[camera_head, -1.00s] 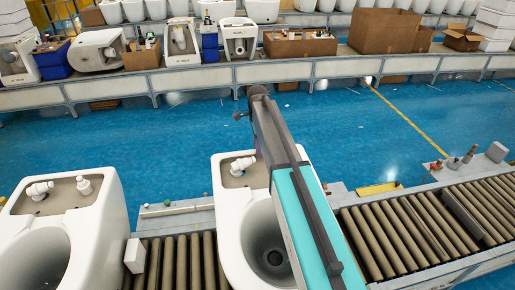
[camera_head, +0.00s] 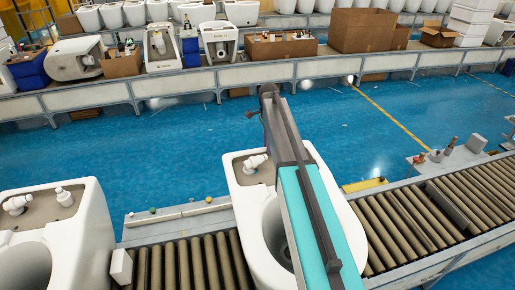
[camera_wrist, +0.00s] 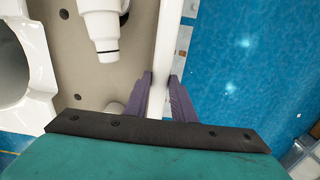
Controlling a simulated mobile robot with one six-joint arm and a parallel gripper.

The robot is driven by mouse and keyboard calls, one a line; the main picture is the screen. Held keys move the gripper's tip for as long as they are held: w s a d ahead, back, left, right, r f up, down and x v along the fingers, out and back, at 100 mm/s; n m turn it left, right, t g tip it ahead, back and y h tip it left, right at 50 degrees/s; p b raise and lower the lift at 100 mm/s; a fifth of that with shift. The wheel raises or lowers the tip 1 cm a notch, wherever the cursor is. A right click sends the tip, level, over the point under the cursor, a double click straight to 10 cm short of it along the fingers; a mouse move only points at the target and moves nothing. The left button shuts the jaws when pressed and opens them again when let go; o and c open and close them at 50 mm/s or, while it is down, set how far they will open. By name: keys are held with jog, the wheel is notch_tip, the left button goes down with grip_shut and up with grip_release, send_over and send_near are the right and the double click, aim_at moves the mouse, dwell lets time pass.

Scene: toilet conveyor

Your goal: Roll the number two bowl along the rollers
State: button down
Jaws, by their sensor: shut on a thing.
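A white toilet bowl (camera_head: 246,215) stands on the rollers (camera_head: 404,222) in the middle of the head view. My arm lies over its right part and hides some of its basin. In the wrist view my gripper (camera_wrist: 160,79) is shut on the thin white rear wall of this bowl (camera_wrist: 170,38), one purple finger on each side. In the head view the fingers are hidden by the arm. A second white bowl (camera_head: 92,235) stands at the left, apart from the held one. I see no numbers on the bowls.
Bare rollers run on to the right of the held bowl. A small white block (camera_head: 121,267) sits between the two bowls. Small fittings (camera_head: 447,147) stand on the conveyor's far side at right. Across the blue floor (camera_head: 180,140) is another line with toilets and cardboard boxes (camera_head: 361,30).

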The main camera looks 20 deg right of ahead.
jog(key=shift+a, duration=0.8)
jog(key=c, duration=1.5)
grip_release()
jog(key=shift+d, duration=0.15)
jog(key=shift+r, duration=0.2)
jog(key=shift+r+b, duration=1.7)
jog(key=shift+r, duration=5.05)
